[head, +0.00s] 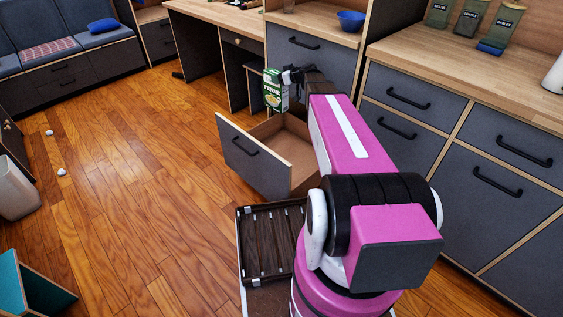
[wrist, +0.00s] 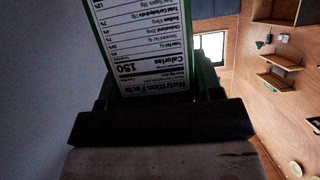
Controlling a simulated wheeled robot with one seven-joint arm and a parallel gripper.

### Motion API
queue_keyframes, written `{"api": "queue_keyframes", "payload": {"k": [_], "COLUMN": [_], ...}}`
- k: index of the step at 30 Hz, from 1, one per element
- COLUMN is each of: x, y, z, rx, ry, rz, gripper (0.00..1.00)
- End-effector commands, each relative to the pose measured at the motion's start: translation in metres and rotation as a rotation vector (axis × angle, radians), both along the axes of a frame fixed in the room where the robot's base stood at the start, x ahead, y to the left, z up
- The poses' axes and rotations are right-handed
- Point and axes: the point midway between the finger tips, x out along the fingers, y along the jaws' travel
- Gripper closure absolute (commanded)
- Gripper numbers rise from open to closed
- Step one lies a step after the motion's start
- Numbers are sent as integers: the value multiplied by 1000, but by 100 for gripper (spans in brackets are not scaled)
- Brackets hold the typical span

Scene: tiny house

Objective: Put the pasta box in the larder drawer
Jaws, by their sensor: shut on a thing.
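The pasta box (head: 274,91) is a green carton with white lettering. My gripper (head: 290,76) is shut on it and holds it upright in the air in the head view, seen against the desk and just beyond the open drawer. In the wrist view the box (wrist: 146,45) shows its nutrition label between the fingers (wrist: 158,92). The larder drawer (head: 256,157) is pulled open, with a dark grey front and wooden inside. The part of its floor that shows is bare; my arm hides its right side.
A blue bowl (head: 351,21) stands on the counter above the drawer. Labelled jars (head: 499,27) stand on the right counter (head: 470,75). A white bin (head: 16,190) is at the left. The wooden floor (head: 130,200) left of the drawer is mostly clear.

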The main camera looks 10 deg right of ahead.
Motion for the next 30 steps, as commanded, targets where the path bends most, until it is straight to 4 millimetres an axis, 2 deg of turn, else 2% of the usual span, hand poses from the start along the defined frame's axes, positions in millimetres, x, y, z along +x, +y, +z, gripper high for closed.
{"api": "queue_keyframes", "payload": {"k": [1, 11, 21, 25, 30], "x": [1, -17, -57, -73, -87], "y": [-3, -8, -13, -14, -15], "z": [-18, -122, -233, -265, -288], "rx": [4, 4, 4, 4, 1], "ry": [4, 2, 0, 0, -2], "rz": [31, 289, 567, 650, 712], "gripper": [100, 100, 100, 100, 100]}}
